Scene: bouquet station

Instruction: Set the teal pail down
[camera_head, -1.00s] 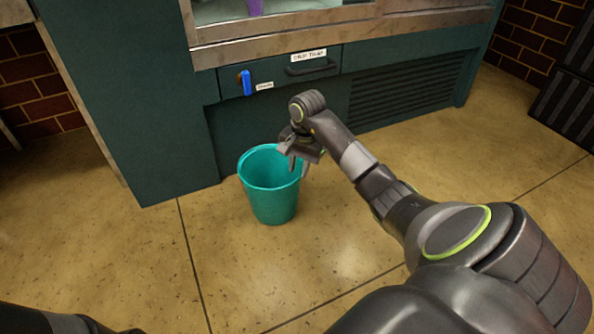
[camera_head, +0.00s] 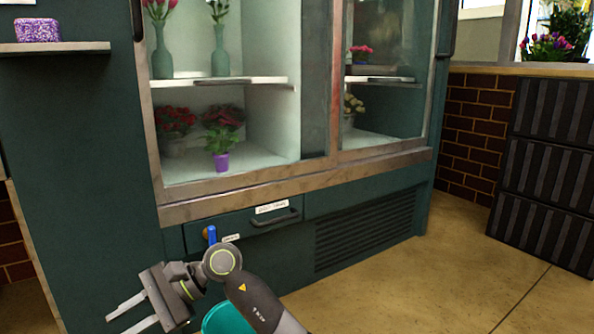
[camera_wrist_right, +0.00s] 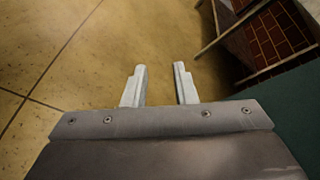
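The teal pail (camera_head: 226,319) shows only as a bit of its rim and upper wall at the bottom edge of the head view. My right forearm covers part of it, and its base is out of the picture. My right gripper (camera_head: 117,325) is left of the pail and apart from it, its fingers pointing left. In the right wrist view the two fingers of this gripper (camera_wrist_right: 160,68) are spread with nothing between them, above bare floor. My left gripper is not in view.
A green flower cooler (camera_head: 365,235) with glass doors stands close behind my arm. A blue handle (camera_head: 212,234) and a drawer pull (camera_head: 274,222) stick out low on its front. Black crates (camera_head: 545,175) stand at the right. The floor (camera_head: 440,285) is clear at right.

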